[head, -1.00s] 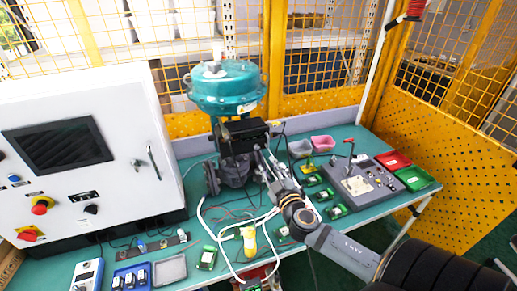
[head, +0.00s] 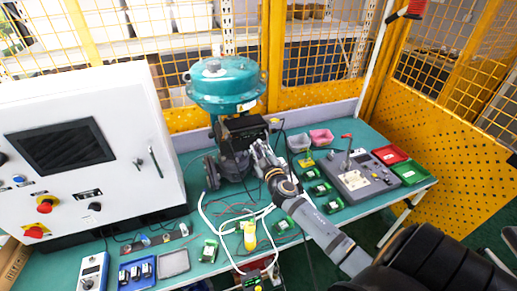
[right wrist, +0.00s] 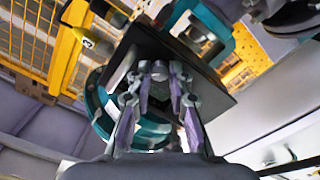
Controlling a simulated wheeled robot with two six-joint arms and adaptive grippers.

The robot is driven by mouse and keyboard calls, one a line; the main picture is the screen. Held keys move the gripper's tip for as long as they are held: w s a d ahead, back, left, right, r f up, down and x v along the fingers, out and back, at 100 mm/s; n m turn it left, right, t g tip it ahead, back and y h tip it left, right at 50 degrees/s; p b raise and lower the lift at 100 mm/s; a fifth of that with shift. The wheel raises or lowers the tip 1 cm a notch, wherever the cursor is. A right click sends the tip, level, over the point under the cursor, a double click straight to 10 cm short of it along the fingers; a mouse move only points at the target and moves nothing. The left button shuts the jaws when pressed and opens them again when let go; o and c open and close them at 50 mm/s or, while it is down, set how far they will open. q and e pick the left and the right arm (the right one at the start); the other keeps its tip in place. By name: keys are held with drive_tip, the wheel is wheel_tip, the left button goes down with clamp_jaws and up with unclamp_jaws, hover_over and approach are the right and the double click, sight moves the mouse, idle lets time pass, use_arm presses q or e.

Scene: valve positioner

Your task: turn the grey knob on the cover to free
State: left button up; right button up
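The valve positioner (head: 243,129), a dark box, sits on the front of the valve below its teal round actuator (head: 226,84). Its black cover (right wrist: 215,93) fills the middle of the right wrist view. My right gripper (head: 258,148) is at the positioner's lower front in the head view. In the right wrist view its two fingers (right wrist: 160,73) point at the cover, partly drawn together with a small gap. A small light-grey part shows between the fingertips; I cannot tell whether it is the knob or whether they press on it. My left gripper is out of view.
A white control cabinet (head: 80,150) stands left of the valve. Pink (head: 321,136) and grey bins, a grey test box (head: 355,178) and red and green trays are at right. White cables and a yellow handheld tool (head: 249,236) lie in front on the teal bench.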

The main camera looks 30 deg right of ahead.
clamp_jaws()
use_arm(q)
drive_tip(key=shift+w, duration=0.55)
use_arm(e)
drive_tip(key=n, duration=0.8)
drive_tip(key=shift+n, duration=0.3)
drive_tip(key=n, duration=0.4)
drive_tip(key=shift+p, duration=0.35)
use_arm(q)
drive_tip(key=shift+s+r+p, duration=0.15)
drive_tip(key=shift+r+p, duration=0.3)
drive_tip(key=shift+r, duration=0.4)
use_arm(e)
drive_tip(key=n, duration=0.5)
drive_tip(key=shift+f, duration=0.1)
drive_tip(key=shift+n, duration=0.3)
drive_tip(key=o, duration=0.6)
unclamp_jaws()
